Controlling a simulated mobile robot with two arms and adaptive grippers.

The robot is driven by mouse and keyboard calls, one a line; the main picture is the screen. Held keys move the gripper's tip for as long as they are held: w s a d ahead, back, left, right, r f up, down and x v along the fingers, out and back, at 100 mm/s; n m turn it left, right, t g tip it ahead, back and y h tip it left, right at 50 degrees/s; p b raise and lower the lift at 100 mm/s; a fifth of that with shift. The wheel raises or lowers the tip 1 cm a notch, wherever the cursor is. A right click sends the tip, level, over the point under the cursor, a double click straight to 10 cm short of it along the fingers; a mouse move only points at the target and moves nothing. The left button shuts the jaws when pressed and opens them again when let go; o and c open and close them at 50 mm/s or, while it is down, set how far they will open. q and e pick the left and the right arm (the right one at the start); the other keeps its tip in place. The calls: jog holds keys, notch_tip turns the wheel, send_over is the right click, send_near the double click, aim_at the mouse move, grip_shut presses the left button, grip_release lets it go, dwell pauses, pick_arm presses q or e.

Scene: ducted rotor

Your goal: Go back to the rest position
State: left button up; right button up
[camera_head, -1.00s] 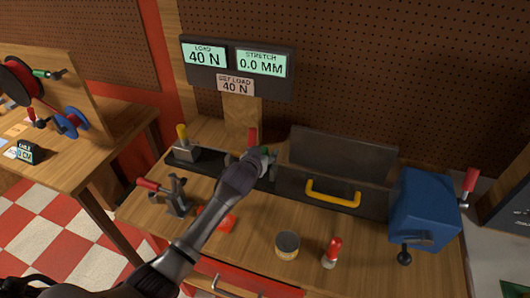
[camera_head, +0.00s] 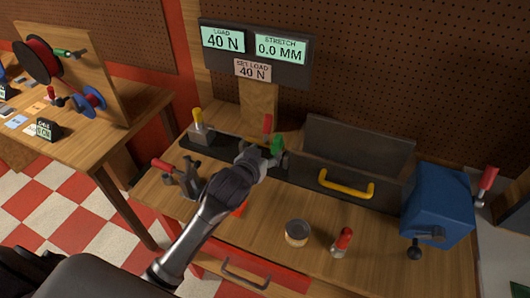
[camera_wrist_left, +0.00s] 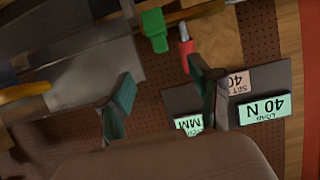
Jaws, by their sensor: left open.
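My left gripper (camera_head: 262,155) reaches in from the lower left over the wooden workbench, near the black rail of the test rig. In the left wrist view its two fingers (camera_wrist_left: 165,95) stand apart with nothing between them. A green part (camera_head: 277,146) and a red-handled lever (camera_head: 267,124) are just beyond the fingertips; the wrist view also shows the green part (camera_wrist_left: 154,28) and the red handle (camera_wrist_left: 186,52) ahead of the gripper. I cannot tell from the head view whether the fingers touch the rig. My right gripper is not in view.
A display (camera_head: 257,53) reads load 40 N and stretch 0.0 mm. A grey cover with a yellow handle (camera_head: 346,188), a blue box (camera_head: 437,205), a yellow-topped lever (camera_head: 198,122), a red-handled clamp (camera_head: 178,177), a round tin (camera_head: 297,233) and a red-capped bottle (camera_head: 342,241) stand on the bench.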

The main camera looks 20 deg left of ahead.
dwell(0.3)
pick_arm(q)
jog(key=s+f+m+g, duration=0.1)
jog(key=s+f+g, duration=0.2)
jog(key=s, duration=0.8)
jog(key=s+f+g, duration=0.4)
jog(key=s, duration=0.6)
jog(key=s+f+m+g, duration=0.1)
jog(key=s+f+g, duration=0.2)
jog(key=s, duration=0.8)
notch_tip(320, 180, down, 32)
jog(key=s+g+b, duration=0.1)
jog(key=s+b, duration=0.1)
jog(key=b, duration=0.2)
jog(key=s+a+f+g+b, duration=0.1)
jog(key=s+a+f+b, duration=0.2)
jog(key=s+f, duration=1.2)
notch_tip(320, 180, down, 2)
jog(key=shift+s+a+f, duration=0.1)
jog(key=shift+s+a, duration=0.1)
